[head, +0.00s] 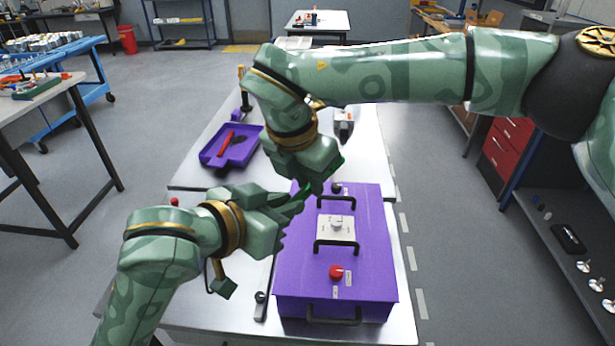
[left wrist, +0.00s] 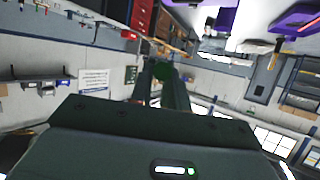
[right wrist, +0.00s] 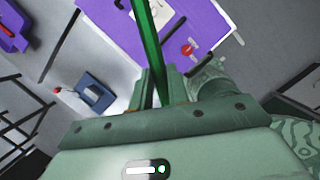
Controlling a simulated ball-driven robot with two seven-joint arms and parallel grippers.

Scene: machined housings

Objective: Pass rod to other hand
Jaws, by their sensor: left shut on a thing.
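The green rod (right wrist: 151,45) runs between the fingers of my right gripper (right wrist: 162,88) in the right wrist view. In the head view only small green parts of the rod (head: 308,190) show between the two hands. My left gripper (head: 296,206) is shut on the rod, with a green end (left wrist: 163,72) between its fingers in the left wrist view. My right gripper (head: 318,178) comes down from above, close to the left one. Its fingers stand on either side of the rod; whether they press on it I cannot tell. Both hands hide much of the rod.
Below the hands, a purple housing (head: 300,262) with black handles and a red knob (head: 336,272) stands on the light table (head: 195,318). A purple tray (head: 212,158) with a red item lies behind on the left. Bare table shows around the housing.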

